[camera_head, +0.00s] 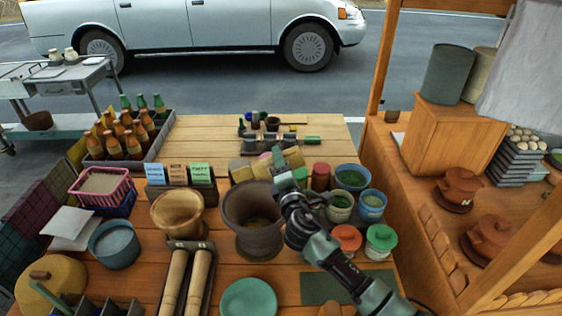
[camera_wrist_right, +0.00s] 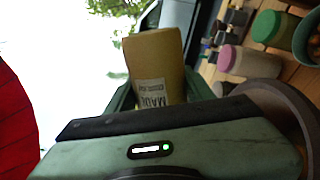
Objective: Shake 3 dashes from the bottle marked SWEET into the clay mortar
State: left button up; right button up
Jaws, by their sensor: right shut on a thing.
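The clay mortar (camera_head: 235,207) is a dark, wide-mouthed bowl in the middle of the table in the head view. Part of its rim (camera_wrist_right: 290,95) shows at the right of the right wrist view. My right gripper (camera_head: 281,166) is at the mortar's upper right edge. It is shut on a yellow-tan bottle (camera_wrist_right: 156,55), whose pale label reads "MADE" with smaller unclear print. The word SWEET cannot be read on it here. In the head view the gripper and clutter make the bottle hard to pick out. My left gripper is not in view.
Three small cards (camera_head: 178,174) stand behind. Lidded jars and bowls (camera_head: 350,177) crowd the right side. A bottle crate (camera_head: 160,142) is at back left.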

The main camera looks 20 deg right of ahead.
jog(key=f+m+b, duration=0.1)
jog(key=m+b, duration=0.1)
jog(key=f+m+b, duration=0.1)
jog(key=m+b, duration=0.1)
jog(key=f+m+b, duration=0.1)
jog(key=m+b, duration=0.1)
jog(key=m, duration=0.1)
jog(key=shift+a+f+b, duration=0.15)
jog(key=shift+a+b, duration=0.15)
jog(key=shift+b, duration=0.1)
jog(key=m, duration=0.1)
jog(key=a+r+m+b, duration=0.1)
jog(key=m, duration=0.1)
jog(key=shift+w+a, duration=0.1)
jog(key=shift+a, duration=0.2)
jog(key=shift+m, duration=0.3)
